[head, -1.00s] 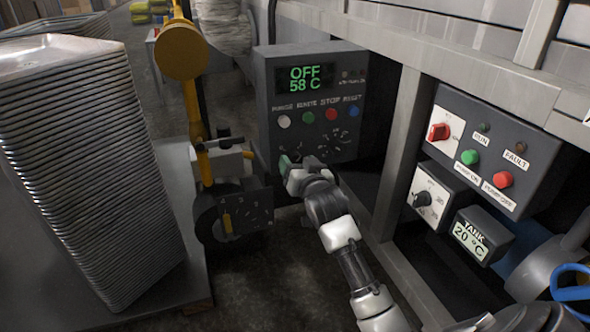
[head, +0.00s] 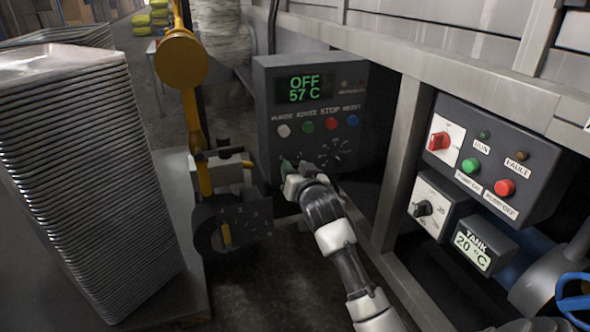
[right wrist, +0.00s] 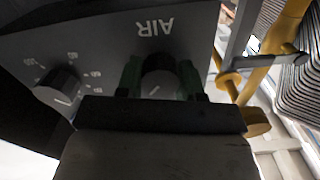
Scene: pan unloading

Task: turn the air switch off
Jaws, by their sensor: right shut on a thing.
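The air switch is a dark rotary knob (right wrist: 157,84) with a white pointer line, under the AIR label in the right wrist view. It sits on the lower face of the dark control box (head: 262,112). My right gripper (right wrist: 160,78) has its green fingers on both sides of the knob and is shut on it. In the head view my right gripper (head: 288,168) is at the lower left of the box front and hides the knob there. The box's display (head: 306,88) reads OFF and 57 C. My left gripper is not in view.
Another dial (right wrist: 58,90) with a number scale sits beside the air switch. Several coloured buttons (head: 331,123) are above it. A tall stack of metal pans (head: 95,180) stands at left. A second panel (head: 500,150) and a metal frame (head: 403,150) are at right.

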